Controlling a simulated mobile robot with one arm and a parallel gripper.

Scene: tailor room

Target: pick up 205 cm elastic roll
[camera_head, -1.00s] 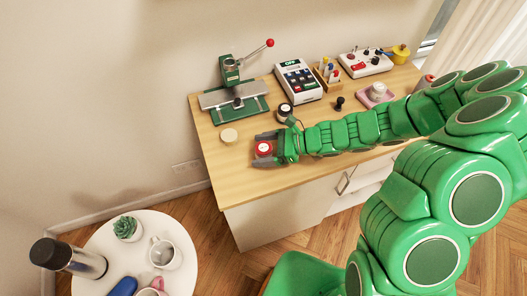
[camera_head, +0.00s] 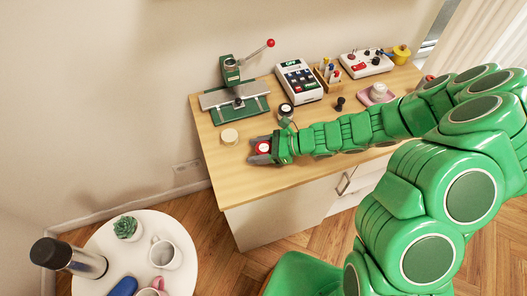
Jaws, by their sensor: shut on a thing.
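A small red roll with a white label on top (camera_head: 262,147) is between the fingers of my gripper (camera_head: 261,150), near the left front part of the wooden counter (camera_head: 232,185). The gripper is shut on it. Whether the roll touches the counter or is slightly raised, I cannot tell. The label is too small to read, so I cannot confirm that it is the 205 cm elastic roll. A cream roll (camera_head: 229,136) lies left of the gripper, and a black roll with a pale label (camera_head: 286,110) stands behind it.
A green lever press (camera_head: 235,100), a calculator-like device (camera_head: 299,82), a pen holder (camera_head: 328,72) and a control box (camera_head: 366,63) line the back. A black stamp (camera_head: 340,103) and a pink dish (camera_head: 368,97) stand behind my arm. The counter's front left is clear.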

